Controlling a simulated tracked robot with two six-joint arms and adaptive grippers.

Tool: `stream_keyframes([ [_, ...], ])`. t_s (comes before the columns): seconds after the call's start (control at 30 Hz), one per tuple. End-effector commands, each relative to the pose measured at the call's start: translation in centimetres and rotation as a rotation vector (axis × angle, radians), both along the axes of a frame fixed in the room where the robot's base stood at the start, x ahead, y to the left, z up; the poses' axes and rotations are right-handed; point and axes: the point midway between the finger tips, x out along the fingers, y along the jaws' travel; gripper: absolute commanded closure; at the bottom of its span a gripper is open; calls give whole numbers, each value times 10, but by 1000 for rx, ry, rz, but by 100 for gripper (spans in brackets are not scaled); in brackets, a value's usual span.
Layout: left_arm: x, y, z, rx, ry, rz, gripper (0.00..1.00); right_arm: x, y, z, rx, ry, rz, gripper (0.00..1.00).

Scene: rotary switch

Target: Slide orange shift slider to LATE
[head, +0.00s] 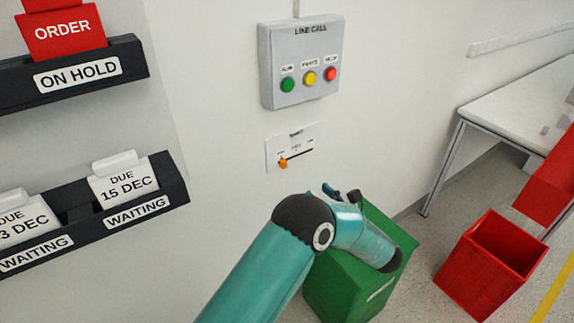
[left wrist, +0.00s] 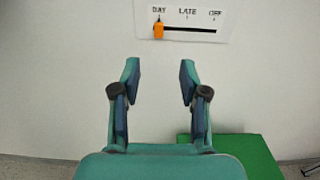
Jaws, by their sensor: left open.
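The orange shift slider (head: 283,163) sits at the left end of its black slot on a white wall plate (head: 306,140). In the left wrist view the orange slider (left wrist: 158,30) is under the DAY label, with LATE at the middle and OFF at the right of the plate (left wrist: 205,12). My left gripper (head: 343,190) is below and to the right of the plate in the head view. In the left wrist view its fingers (left wrist: 158,75) are spread apart and empty, below the slider and not touching it. My right gripper is not in view.
A grey LINE CALL box (head: 302,62) with green, yellow and red buttons is above the plate. A green bin (head: 345,285) stands below, behind my left arm. A red bin (head: 492,262) and a white table (head: 520,105) are at right. Card racks (head: 175,180) hang at left.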

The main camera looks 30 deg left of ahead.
Motion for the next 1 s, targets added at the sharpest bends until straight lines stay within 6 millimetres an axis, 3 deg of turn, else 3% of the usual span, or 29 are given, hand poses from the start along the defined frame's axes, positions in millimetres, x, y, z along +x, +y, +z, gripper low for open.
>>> stream_keyframes([
  [0.6,46,116,1,-3,1,5,56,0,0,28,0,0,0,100],
  [0.8,56,137,0,-4,1,2,56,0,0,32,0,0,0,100],
  [1.0,58,144,-1,-4,2,3,56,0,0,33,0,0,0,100],
])
